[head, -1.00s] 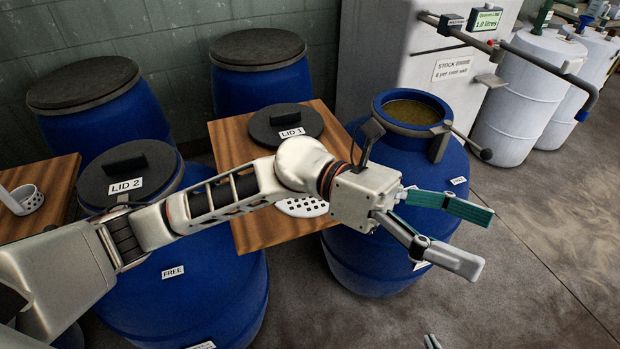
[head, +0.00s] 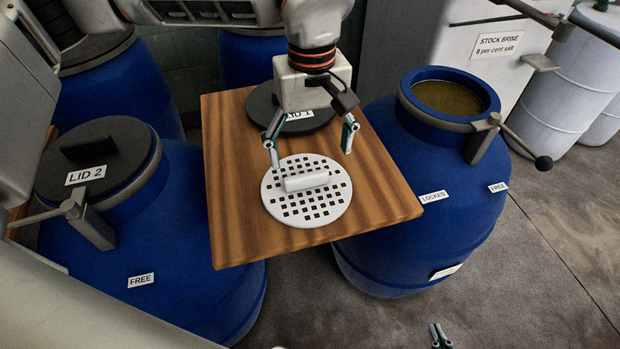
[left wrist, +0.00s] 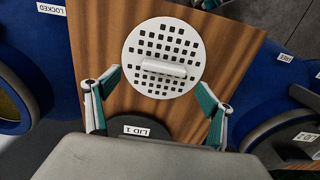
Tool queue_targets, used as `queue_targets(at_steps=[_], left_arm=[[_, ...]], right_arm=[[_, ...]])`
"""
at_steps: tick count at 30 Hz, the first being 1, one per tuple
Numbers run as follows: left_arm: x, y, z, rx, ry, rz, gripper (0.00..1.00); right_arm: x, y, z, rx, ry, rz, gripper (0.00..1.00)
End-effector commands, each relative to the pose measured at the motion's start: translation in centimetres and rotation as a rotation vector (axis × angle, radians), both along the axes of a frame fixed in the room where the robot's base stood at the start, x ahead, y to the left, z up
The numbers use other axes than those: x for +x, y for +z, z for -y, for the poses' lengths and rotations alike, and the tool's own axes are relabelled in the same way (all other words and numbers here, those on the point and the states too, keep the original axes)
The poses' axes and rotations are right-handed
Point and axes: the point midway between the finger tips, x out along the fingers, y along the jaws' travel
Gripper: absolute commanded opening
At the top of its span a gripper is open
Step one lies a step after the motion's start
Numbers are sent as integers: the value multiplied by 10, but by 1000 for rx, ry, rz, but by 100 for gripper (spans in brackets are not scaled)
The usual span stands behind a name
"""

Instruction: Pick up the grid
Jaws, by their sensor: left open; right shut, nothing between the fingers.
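The grid (head: 306,206) is a round white disc with square holes and a raised bar handle. It lies flat on the wooden board between the two blue barrels. In the left wrist view the grid (left wrist: 162,84) is beyond my fingertips, with its handle lying across the picture. My left gripper (head: 311,158) is open, its fingers pointing down above the board at the grid's far side, apart from the handle. In the left wrist view my left gripper (left wrist: 158,88) has its fingers spread wide. My right gripper (head: 438,335) shows only its tips at the bottom edge and is shut.
Lid 1 (head: 262,105) lies on the wooden board (head: 232,225) behind the grid, partly hidden by my left gripper. An open barrel of brownish liquid (head: 420,200) stands right, with a clamp lever. A barrel closed by lid 2 (head: 130,140) stands left.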

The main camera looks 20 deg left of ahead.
Motion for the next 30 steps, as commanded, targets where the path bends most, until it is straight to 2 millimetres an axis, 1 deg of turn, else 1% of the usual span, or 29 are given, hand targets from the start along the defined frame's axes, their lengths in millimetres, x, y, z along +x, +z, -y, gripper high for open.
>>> queue_targets(at_steps=[4, 11, 15, 18, 21, 27, 29, 30], left_arm=[[0, -18, -2, 4, 0, -4, 82], [0, -34, -5, 1, 1, -3, 82], [0, -55, -11, 0, 1, -5, 82], [0, -69, -11, 0, 0, -5, 82], [0, -75, -11, 0, 0, -4, 82], [0, -74, -10, 0, 0, 0, 82], [0, -74, -10, 0, 0, 0, 66], [0, -74, -10, 0, 0, 0, 56]], right_arm=[[-4, -6, 0, -3, 2, -10, 0], [-6, -9, 0, -6, 3, -15, 0], [-7, -12, 1, -8, 3, -18, 0], [-7, -14, 2, -11, 3, -20, 0], [-6, -13, 2, -12, 4, -17, 0], [-2, -9, 3, -13, 2, -7, 0], [-1, -8, 3, -12, 2, -6, 0], [-1, -8, 3, -11, 2, -5, 0]])
